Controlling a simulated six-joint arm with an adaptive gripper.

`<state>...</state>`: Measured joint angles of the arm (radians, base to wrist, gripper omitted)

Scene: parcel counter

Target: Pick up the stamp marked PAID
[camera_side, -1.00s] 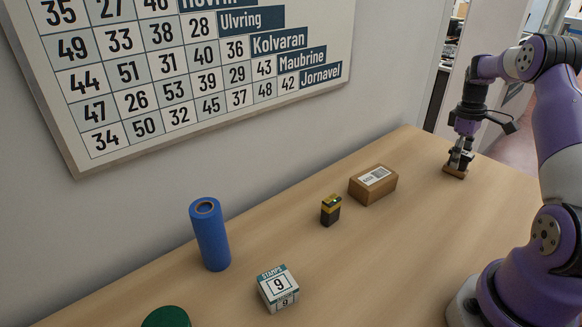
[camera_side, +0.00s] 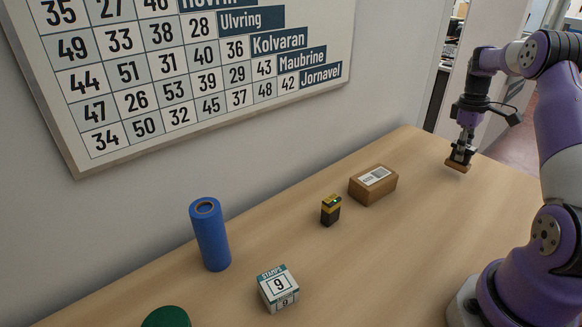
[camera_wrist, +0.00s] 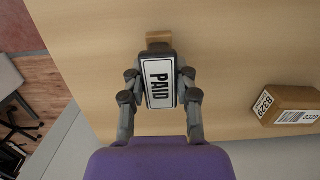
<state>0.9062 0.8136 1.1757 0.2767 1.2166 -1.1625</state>
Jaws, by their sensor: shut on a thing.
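The stamp marked PAID (camera_wrist: 158,80) is in my gripper (camera_wrist: 158,90). In the wrist view its white label with the black word PAID faces the camera, and a finger closes on each side of it. Its brown wooden base shows beyond the label. In the side view my gripper (camera_side: 462,150) is at the far right end of the counter, shut on the stamp, whose wooden base (camera_side: 457,167) shows below the fingers. The base looks slightly tilted and just above the counter.
On the counter (camera_side: 400,240) stand a brown parcel (camera_side: 373,186), a small black and yellow block (camera_side: 330,210), a STAMPS box (camera_side: 278,289), a blue roll (camera_side: 210,235) and a green round thing (camera_side: 166,317). The wall runs behind. Counter around my gripper is clear.

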